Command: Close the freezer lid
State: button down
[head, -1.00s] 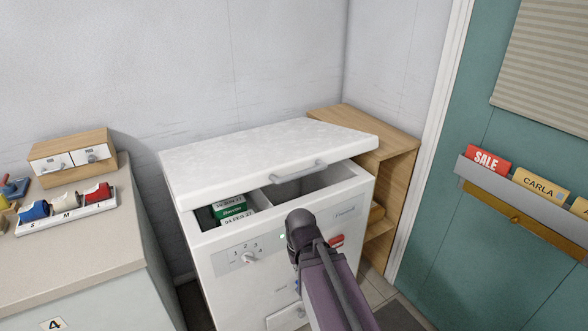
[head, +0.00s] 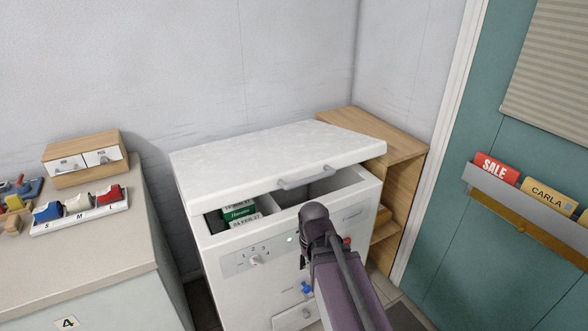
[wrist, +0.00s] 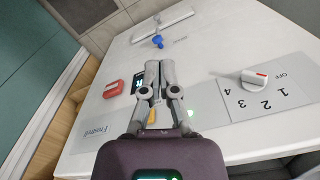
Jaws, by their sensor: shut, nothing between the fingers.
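The white freezer (head: 235,285) stands against the wall in the head view. Its lid (head: 280,155) is partly open, tilted with the front edge raised, and a grey handle (head: 306,178) is on that edge. Packed boxes (head: 238,213) show in the gap beneath. My gripper (wrist: 158,68) is shut and empty in the wrist view, over the freezer's front panel. In the head view the end of my arm is in front of the panel, below the lid handle; its fingertips are hidden there. The lid is out of the wrist view.
A wooden shelf (head: 408,165) adjoins the freezer's right side. A teal door (head: 450,245) is farther right. The front panel carries a dial (wrist: 257,79) and a blue knob (wrist: 158,41).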

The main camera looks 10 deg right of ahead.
jog(key=w+a+r+m+p, duration=0.1)
jog(key=w+r+m+p, duration=0.3)
jog(key=r+p, duration=0.7)
jog(key=w+r+m+p, duration=0.5)
jog(key=r+p, duration=0.6)
jog(key=r, duration=0.1)
jog(key=w+a+r+m+p, duration=0.1)
jog(key=w+r+m+p, duration=0.3)
jog(key=r+p, duration=0.8)
jog(key=shift+w+a+r, duration=0.25)
jog(key=shift+w+a, duration=0.1)
jog(key=shift+w, duration=0.4)
jog(key=shift+f, duration=0.15)
jog(key=b, duration=1.4)
send_near(293, 176)
jog(key=s+f, duration=0.1)
jog(key=f, duration=0.1)
jog(key=s+f, duration=0.2)
jog(key=s+a+f, duration=0.1)
jog(key=f, duration=0.1)
jog(key=shift+s+f, duration=0.2)
jog(key=shift+f, duration=0.05)
jog(key=shift+d, duration=0.1)
